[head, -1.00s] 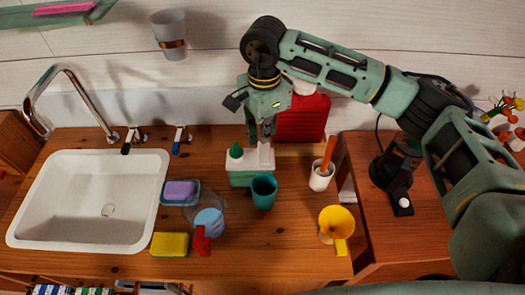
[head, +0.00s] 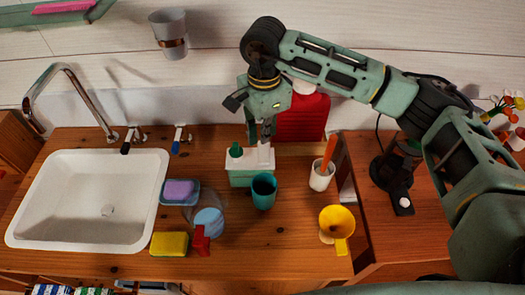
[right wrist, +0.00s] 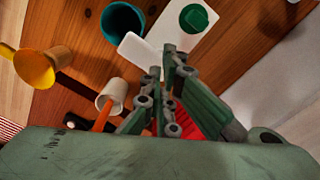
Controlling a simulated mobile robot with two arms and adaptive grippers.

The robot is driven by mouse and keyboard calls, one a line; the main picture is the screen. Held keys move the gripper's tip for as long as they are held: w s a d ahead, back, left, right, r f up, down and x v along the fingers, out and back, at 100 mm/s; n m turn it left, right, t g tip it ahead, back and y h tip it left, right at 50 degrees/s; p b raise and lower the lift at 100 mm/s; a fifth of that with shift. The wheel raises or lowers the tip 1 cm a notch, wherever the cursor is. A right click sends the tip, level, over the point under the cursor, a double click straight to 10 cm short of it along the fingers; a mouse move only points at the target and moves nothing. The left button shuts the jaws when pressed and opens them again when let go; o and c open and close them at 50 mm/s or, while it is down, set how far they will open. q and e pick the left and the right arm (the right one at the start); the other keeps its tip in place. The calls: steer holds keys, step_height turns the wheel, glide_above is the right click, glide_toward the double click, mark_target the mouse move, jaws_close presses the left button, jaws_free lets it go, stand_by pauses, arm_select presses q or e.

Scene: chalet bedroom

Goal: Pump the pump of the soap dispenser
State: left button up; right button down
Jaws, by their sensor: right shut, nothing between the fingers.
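The soap dispenser (head: 241,179) is a green box with a white top, a green cap on its left and a white pump (head: 266,157) on its right. It stands upright on the wooden counter. My right gripper (head: 263,140) points down just above the pump, its fingers together and empty. In the right wrist view, the fingertips (right wrist: 167,62) are beside the white pump spout (right wrist: 140,52) and the dispenser's white top with the green cap (right wrist: 195,18). I cannot tell whether they touch the pump. My left gripper is not in view.
A teal cup (head: 263,193) stands right in front of the dispenser. A white cup with an orange handle (head: 321,176), a yellow funnel-like item (head: 338,222), a clear vessel (head: 208,221), sponges and a sink (head: 90,200) are around it.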

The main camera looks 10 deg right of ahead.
steer(key=shift+f+b, duration=1.3)
steer(key=shift+f, duration=0.2)
steer(key=shift+r, duration=0.2)
steer(key=shift+r+p, duration=0.45)
steer(key=shift+r, duration=1.05)
steer(key=shift+f, duration=0.2)
steer(key=shift+f+b, duration=1.55)
steer(key=shift+b, duration=0.05)
steer(key=shift+r+p, duration=0.55)
steer(key=shift+r, duration=1.2)
steer(key=shift+r, duration=0.1)
steer(key=shift+r+p, duration=1.15)
steer(key=shift+r, duration=1.3)
